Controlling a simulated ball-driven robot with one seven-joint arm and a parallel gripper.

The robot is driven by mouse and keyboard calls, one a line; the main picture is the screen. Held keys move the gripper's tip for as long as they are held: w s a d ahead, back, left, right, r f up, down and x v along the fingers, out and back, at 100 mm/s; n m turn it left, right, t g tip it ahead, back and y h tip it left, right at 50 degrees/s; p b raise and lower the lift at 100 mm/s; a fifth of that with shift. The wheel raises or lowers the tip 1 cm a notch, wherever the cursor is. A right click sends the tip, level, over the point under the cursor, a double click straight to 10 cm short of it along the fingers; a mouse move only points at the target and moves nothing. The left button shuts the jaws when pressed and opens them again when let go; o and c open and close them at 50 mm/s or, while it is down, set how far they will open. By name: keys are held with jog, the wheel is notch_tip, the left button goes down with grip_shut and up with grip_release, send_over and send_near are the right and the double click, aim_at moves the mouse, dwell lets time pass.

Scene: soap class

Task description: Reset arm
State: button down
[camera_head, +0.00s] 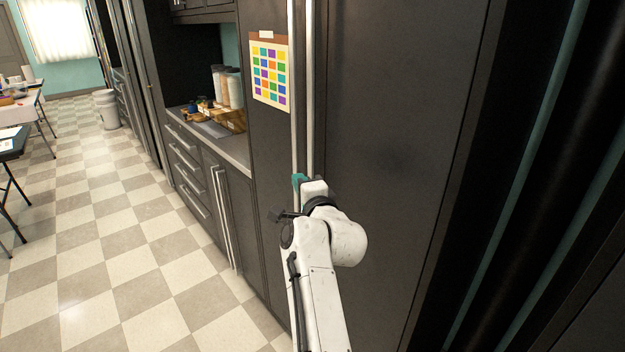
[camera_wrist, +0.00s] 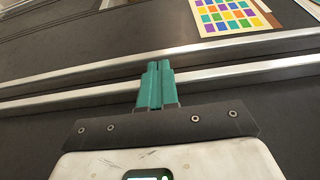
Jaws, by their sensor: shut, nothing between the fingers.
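My white arm reaches up and forward in the head view. My gripper (camera_head: 298,179) is at the long vertical metal handles (camera_head: 296,95) of a tall dark cabinet (camera_head: 400,130). In the wrist view the teal fingers of my gripper (camera_wrist: 156,66) are together, with nothing between them. Their tips overlap the two long handles (camera_wrist: 230,50) in the picture. I cannot tell whether they touch the handles. The cabinet doors look closed.
A colourful chart (camera_head: 270,72) hangs on the left cabinet door. Left of it is a counter (camera_head: 222,148) with containers and boxes. Tables (camera_head: 12,145) stand at the far left, and a white bin (camera_head: 106,108) stands farther back. The checkered floor (camera_head: 110,240) between is clear.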

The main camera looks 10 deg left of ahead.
jog(key=s+a, duration=0.3)
jog(key=s, duration=0.1)
jog(key=s+d+f+n+g+h, duration=0.2)
jog(key=s+d+f+n+h, duration=0.15)
jog(key=d+f, duration=0.75)
jog(key=s+d+f+n+g+h, duration=0.2)
jog(key=s+d+f, duration=0.2)
jog(key=d+f, duration=0.7)
jog(key=s+d+f+n+g+h, duration=0.1)
jog(key=s+d+f+g, duration=0.15)
jog(key=s+d, duration=0.5)
jog(key=s+d+f+n+g+h, duration=0.15)
jog(key=s+d+f, duration=0.25)
jog(key=s+d, duration=0.4)
jog(key=s+d+f+n+g+h, duration=0.1)
jog(key=s+d+g, duration=0.2)
jog(key=s, duration=1)
jog(key=s+d+f+n+g, duration=0.1)
jog(key=s+d, duration=0.4)
jog(key=s, duration=0.8)
jog(key=shift+s+d+f+n+g+h, duration=0.15)
jog(key=shift+s+f+n+g+h, duration=0.35)
jog(key=shift+g, duration=0.6)
jog(key=shift+w+r, duration=0.2)
